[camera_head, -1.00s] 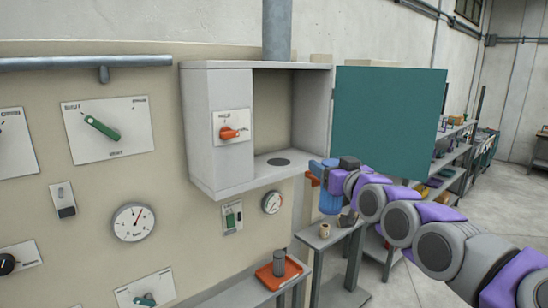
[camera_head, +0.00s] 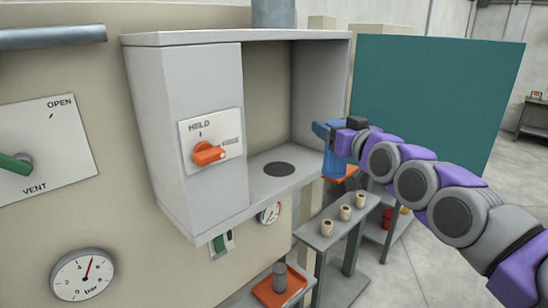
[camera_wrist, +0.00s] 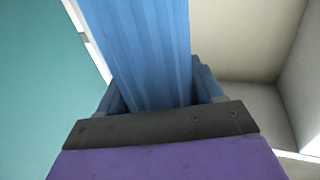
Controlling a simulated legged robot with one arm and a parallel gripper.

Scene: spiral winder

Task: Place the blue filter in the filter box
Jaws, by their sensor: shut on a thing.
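The filter box (camera_head: 183,130) is a grey wall cabinet with its teal door (camera_head: 435,110) swung open to the right. A dark round spot (camera_head: 279,169) lies on its otherwise empty floor. My gripper (camera_head: 333,140) is shut on the blue filter (camera_head: 338,165), just right of the box opening and in front of the door. In the wrist view the ribbed blue filter (camera_wrist: 143,45) stands between the fingers, with the door to the left and pale box walls to the right.
Below is an orange tray (camera_head: 280,287) with a dark grey cylinder (camera_head: 280,275). A grey bench (camera_head: 335,228) holds several small tan spools. A gauge (camera_head: 83,275) is at lower left.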

